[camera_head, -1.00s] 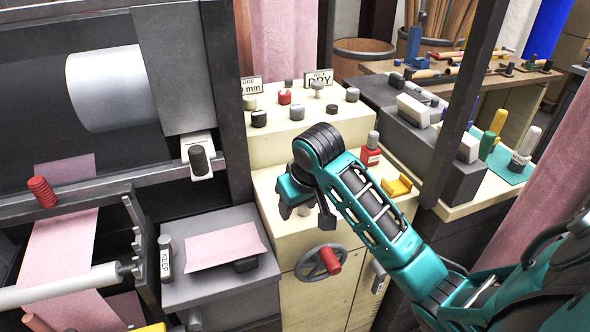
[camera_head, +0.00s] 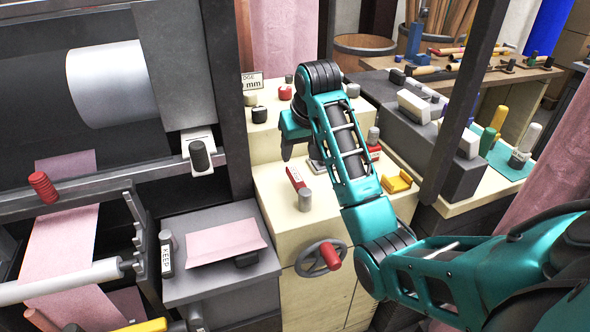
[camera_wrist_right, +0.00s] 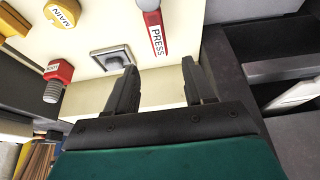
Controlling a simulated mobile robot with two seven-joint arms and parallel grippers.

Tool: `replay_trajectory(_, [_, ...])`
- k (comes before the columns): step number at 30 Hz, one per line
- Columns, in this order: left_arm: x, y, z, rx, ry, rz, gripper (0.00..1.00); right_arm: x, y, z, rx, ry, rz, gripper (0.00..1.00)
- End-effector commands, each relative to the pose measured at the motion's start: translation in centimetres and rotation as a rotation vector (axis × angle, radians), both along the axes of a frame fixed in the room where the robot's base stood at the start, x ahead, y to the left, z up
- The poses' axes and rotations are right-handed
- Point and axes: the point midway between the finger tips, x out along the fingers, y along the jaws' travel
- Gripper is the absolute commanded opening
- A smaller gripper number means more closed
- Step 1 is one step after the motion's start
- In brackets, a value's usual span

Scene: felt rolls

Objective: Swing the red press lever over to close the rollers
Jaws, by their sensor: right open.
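The red press lever (camera_head: 296,178) stands on the cream console top, with a grey knob at its near end. In the right wrist view the lever (camera_wrist_right: 156,33) shows its white PRESS label, and its narrow end points toward the gap between my fingers. My right gripper (camera_head: 289,150) is just behind the lever in the head view. In the wrist view the gripper (camera_wrist_right: 159,66) is open and empty, its fingers apart from the lever. A white roller (camera_head: 65,286) lies over pink felt at lower left. My left gripper is out of view.
A grey square plate with a post (camera_wrist_right: 112,57) sits close beside one finger. A yellow MAIN switch (camera_head: 397,183) and a red-based grey knob (camera_head: 373,147) stand to the right. A red-handled handwheel (camera_head: 320,257) is on the front. A dark upright post (camera_head: 228,100) stands left.

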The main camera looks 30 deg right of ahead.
Motion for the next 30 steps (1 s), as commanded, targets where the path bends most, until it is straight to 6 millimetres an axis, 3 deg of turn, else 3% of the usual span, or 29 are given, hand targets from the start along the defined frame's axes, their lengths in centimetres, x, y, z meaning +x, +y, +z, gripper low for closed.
replay_trajectory(1, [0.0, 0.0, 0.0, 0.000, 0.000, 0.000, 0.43, 0.3, -0.2, -1.4, -0.001, 0.010, -0.002, 0.53])
replay_trajectory(6, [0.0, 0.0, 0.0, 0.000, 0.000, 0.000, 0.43, 1.6, -0.5, -4.7, -0.002, 0.008, -0.002, 0.53])
replay_trajectory(12, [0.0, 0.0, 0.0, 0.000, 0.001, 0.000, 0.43, 2.8, -0.8, -7.4, -0.002, 0.006, -0.002, 0.53])
replay_trajectory(26, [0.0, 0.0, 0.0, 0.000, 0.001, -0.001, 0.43, 3.3, -0.9, -8.5, -0.002, 0.002, -0.001, 0.53])
replay_trajectory(30, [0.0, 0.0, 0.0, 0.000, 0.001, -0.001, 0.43, 3.3, -0.9, -8.5, -0.002, 0.002, -0.001, 0.41])
